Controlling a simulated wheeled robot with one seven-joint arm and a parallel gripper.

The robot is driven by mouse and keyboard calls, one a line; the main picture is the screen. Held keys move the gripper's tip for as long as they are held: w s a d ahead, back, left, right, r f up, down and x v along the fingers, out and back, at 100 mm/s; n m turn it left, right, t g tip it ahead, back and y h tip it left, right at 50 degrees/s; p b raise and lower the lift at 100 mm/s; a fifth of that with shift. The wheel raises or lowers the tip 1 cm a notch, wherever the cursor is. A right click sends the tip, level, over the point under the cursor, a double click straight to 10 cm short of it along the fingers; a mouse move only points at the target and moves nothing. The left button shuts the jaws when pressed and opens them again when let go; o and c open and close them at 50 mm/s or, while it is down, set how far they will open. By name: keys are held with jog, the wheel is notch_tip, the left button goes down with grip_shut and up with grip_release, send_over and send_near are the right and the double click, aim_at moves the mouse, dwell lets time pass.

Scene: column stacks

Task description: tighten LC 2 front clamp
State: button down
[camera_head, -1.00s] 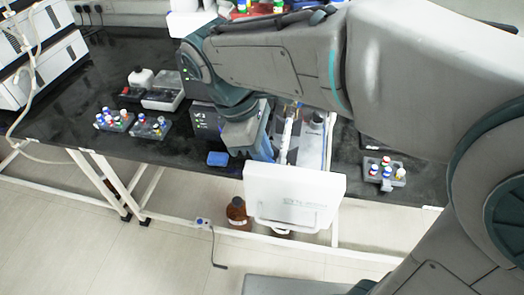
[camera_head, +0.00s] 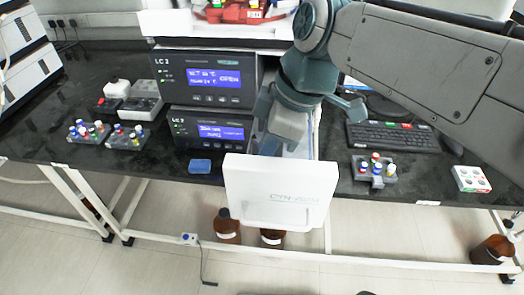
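The LC 2 stack stands on the black bench, with an upper unit (camera_head: 207,79) whose blue display reads OPEN and a lower unit (camera_head: 212,132) with a lit display. A white door panel (camera_head: 280,193) hangs open at the front, right of these units. My gripper (camera_head: 270,146) points down into the space just behind this panel. Its fingertips are hidden by the panel and its own body, so I cannot tell whether it is open or shut. The front clamp and the column are not visible; my gripper and the door cover that space.
Vial racks stand at left (camera_head: 126,136) and right (camera_head: 374,171). A blue block (camera_head: 200,166) lies at the bench's front edge. A keyboard (camera_head: 393,136) and a white box (camera_head: 470,179) are at right. Brown bottles (camera_head: 227,226) stand on the floor.

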jog(key=shift+d+y, duration=0.15)
jog(key=shift+y, duration=0.15)
jog(key=c, duration=1.3)
grip_release()
jog(key=p+v, duration=0.1)
jog(key=v, duration=1.3)
